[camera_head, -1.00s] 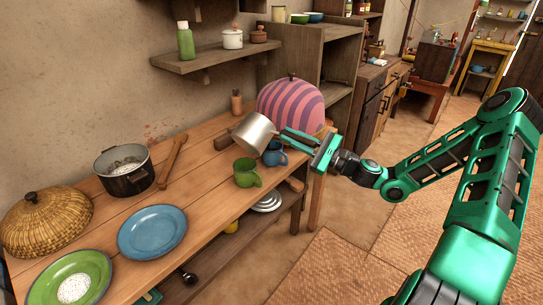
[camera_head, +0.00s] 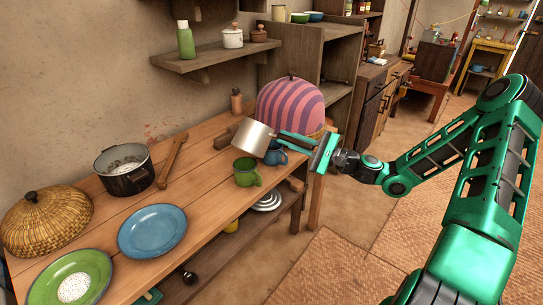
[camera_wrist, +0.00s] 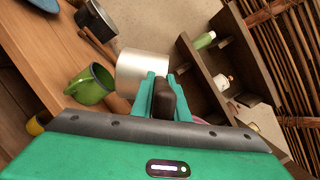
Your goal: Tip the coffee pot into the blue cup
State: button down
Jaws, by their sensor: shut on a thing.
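The silver metal coffee pot (camera_head: 252,138) is in the air above the table's right end, somewhat tilted. My gripper (camera_head: 284,140) reaches in from the right. In the wrist view my gripper (camera_wrist: 166,85) is shut on the pot's dark handle (camera_wrist: 166,96), and the pot (camera_wrist: 141,68) shows just beyond the fingers. The blue cup (camera_head: 276,155) stands upright on the table, just below and right of the pot, partly hidden by the pot and fingers. I cannot see inside it or see any liquid. The cup cannot be made out in the wrist view.
A green cup (camera_head: 246,173) stands close in front of the blue cup. A pink striped dome (camera_head: 290,104) is close behind. A dark pot (camera_head: 125,170), a blue plate (camera_head: 152,232) and a woven basket (camera_head: 46,220) are farther left. A wall shelf (camera_head: 215,55) hangs above.

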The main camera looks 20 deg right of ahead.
jog(key=shift+s+a+f+n, duration=0.1)
jog(key=shift+a+f+n, duration=0.1)
jog(key=shift+n, duration=0.2)
jog(key=s+a+n+g+h+b, duration=0.1)
jog(key=s+a+n+b, duration=0.2)
jog(key=a+n, duration=0.3)
jog(key=shift+s+n+g+b, duration=0.35)
jog(key=shift+n+g+b, duration=0.05)
jog(key=shift+n+b, duration=0.4)
jog(key=shift+d, duration=0.1)
